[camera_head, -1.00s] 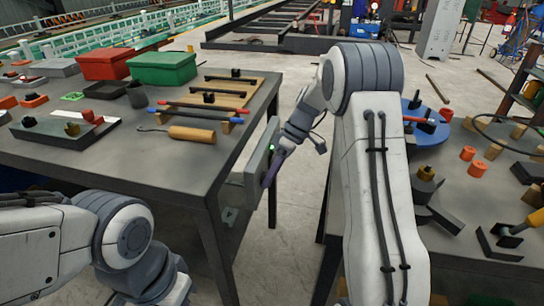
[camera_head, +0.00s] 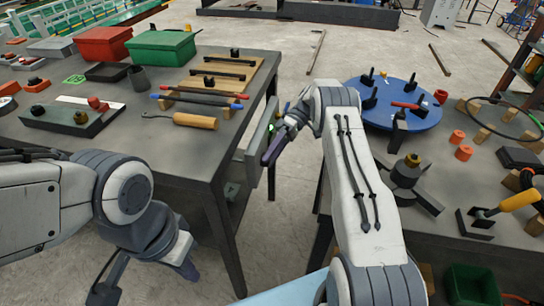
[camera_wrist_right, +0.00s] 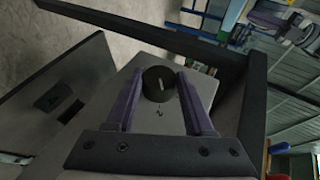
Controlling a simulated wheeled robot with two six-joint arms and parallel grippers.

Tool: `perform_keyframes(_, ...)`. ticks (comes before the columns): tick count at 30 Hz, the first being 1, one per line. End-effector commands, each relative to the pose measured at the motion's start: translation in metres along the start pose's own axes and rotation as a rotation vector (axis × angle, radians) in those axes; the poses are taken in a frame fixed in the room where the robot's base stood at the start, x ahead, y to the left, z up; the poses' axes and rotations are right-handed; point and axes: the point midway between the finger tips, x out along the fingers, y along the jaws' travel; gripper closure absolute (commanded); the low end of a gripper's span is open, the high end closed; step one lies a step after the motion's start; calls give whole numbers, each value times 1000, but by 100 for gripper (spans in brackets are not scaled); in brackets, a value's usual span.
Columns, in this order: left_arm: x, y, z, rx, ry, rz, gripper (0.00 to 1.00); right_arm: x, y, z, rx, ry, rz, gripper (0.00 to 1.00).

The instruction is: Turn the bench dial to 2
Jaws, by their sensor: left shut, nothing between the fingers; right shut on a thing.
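The dial (camera_wrist_right: 158,84) is a round black knob with a pale pointer line, on a grey panel face in the right wrist view. A small mark below it is too small to read surely. My right gripper (camera_wrist_right: 160,90) has a purple finger on each side of the knob and is shut on it. In the head view, my right gripper (camera_head: 272,154) is at the grey panel (camera_head: 257,143) on the bench's right side, hiding the dial. A small green light (camera_head: 271,128) shows there. My left gripper (camera_head: 188,268) is low at left, shut and empty, away from the bench.
The grey bench (camera_head: 185,150) holds a wooden-handled tool (camera_head: 195,121), red (camera_head: 101,46) and green (camera_head: 160,52) boxes, and several fixtures. A second bench at right carries a blue disc (camera_head: 425,115) and loose parts. Open floor lies between the benches.

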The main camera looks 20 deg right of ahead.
Motion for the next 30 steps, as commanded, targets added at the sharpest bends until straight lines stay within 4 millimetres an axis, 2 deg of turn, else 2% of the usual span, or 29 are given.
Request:
perform_keyframes(15,1,0,0,0,0,0,100,3,1,0,12,-6,-26,100)
perform_keyframes(16,1,0,0,0,0,0,100,3,1,0,12,-6,-26,44)
perform_keyframes(18,1,0,0,0,0,0,100,3,1,0,11,-6,-25,18)
perform_keyframes(30,0,0,0,0,0,0,100,-2,-4,0,9,-2,-20,18)
